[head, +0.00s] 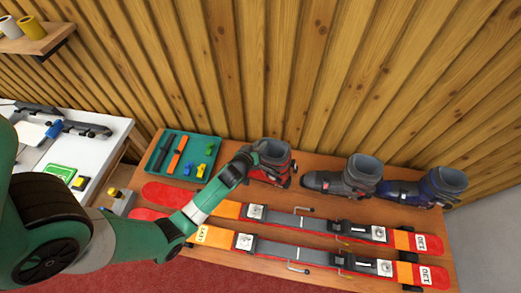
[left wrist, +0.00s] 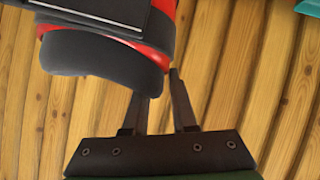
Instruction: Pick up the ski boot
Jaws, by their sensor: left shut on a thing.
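A red ski boot with a dark grey cuff (head: 273,152) is at the back of the wooden bench (head: 330,213), near the wall. My left gripper (head: 248,160) reaches it from the left and is shut on it at the cuff. In the left wrist view the red and black boot (left wrist: 110,55) fills the upper left, and the fingers of my left gripper (left wrist: 160,85) meet its dark rim. The boot partly hides one fingertip. I cannot tell whether its sole touches the bench. My right gripper is not in view.
A grey boot (head: 345,183) and a blue boot (head: 428,188) stand to the right. Two red skis (head: 330,260) lie across the front. A green tray (head: 160,155) with tools is to the left, beside a white table (head: 105,140). The plank wall (head: 300,70) is close behind.

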